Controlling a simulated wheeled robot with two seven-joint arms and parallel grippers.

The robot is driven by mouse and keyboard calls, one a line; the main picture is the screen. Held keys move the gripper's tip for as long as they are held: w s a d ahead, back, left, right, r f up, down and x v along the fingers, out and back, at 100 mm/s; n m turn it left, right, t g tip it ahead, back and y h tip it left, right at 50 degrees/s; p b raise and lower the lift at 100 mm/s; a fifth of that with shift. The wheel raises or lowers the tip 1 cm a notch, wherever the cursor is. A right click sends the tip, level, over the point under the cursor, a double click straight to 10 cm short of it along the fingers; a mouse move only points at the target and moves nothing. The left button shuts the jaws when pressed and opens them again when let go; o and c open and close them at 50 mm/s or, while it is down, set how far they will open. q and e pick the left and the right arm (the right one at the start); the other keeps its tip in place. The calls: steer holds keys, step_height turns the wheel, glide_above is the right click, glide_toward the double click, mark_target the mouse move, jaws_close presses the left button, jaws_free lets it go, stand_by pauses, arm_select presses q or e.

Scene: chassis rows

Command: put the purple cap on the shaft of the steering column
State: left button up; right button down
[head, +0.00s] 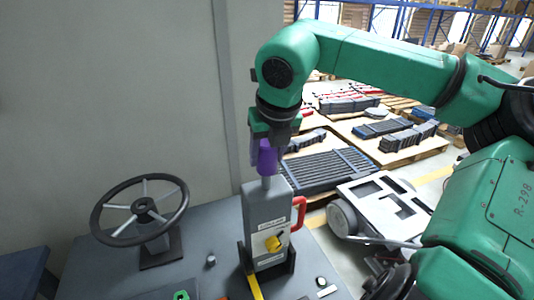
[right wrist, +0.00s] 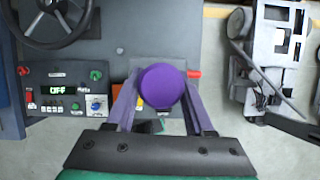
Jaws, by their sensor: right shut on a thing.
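The purple cap (head: 267,157) is held between the fingers of my right gripper (head: 266,144). In the right wrist view the round purple cap (right wrist: 161,86) fills the space between the two fingers. I cannot tell whether cap and shaft touch. My left gripper is not in view.
A black steering wheel (head: 141,208) stands on the grey table (head: 205,285) to the left. A control panel reading OFF (right wrist: 66,91) shows in the right wrist view. A wheeled chassis (head: 385,205) and pallets of parts lie to the right. A pale wall (head: 110,90) stands behind.

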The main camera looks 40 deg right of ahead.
mark_target(267, 188)
steer(key=shift+f+b, duration=2.35)
steer(key=shift+f, duration=0.15)
steer(key=shift+c, duration=1)
jaws_free()
steer(key=shift+r, duration=0.1)
steer(key=shift+s+r, duration=0.1)
steer(key=shift+r, duration=0.3)
steer(key=b+v, duration=0.1)
steer(key=v, duration=1.2)
steer(key=shift+s+r, duration=0.2)
steer(key=shift+r, duration=0.15)
